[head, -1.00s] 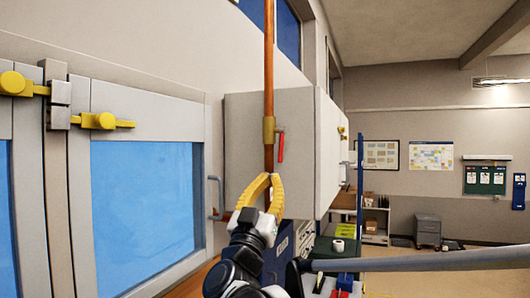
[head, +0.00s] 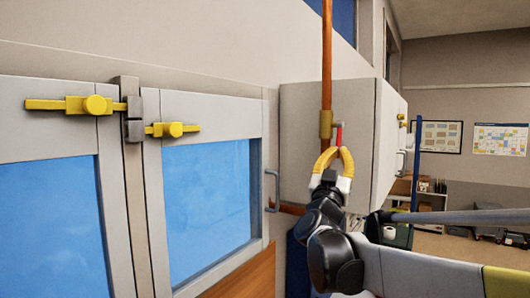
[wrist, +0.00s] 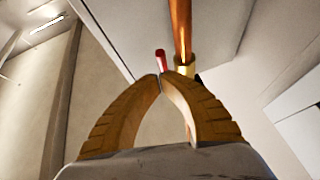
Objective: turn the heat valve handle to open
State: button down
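A copper pipe (head: 327,60) runs vertically in front of a pale grey cabinet, with a brass valve body (head: 325,124) on it. The red valve handle (head: 339,134) hangs down beside the pipe, on its right. My gripper (head: 335,150) has yellow fingers, points up and sits just below the handle. In the wrist view, the fingertips (wrist: 161,77) meet with nothing visible between them. The red handle (wrist: 161,59) shows just beyond the tips, left of the brass body (wrist: 184,68). The handle's lower end is close to the tips; I cannot tell whether they touch.
The pale grey wall cabinet (head: 300,110) stands right behind the pipe. Windowed doors with yellow latches (head: 95,105) and a grey pull handle (head: 272,190) are on the left. A blue post (head: 415,165) and shelves (head: 425,200) stand farther right.

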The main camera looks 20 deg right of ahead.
jog(key=shift+w+d+f, duration=0.2)
jog(key=shift+w+d, duration=0.15)
jog(key=shift+w, duration=0.1)
jog(key=shift+w+d+f+b, duration=0.55)
jog(key=shift+w+d+b, duration=0.15)
jog(key=shift+d+b, duration=0.25)
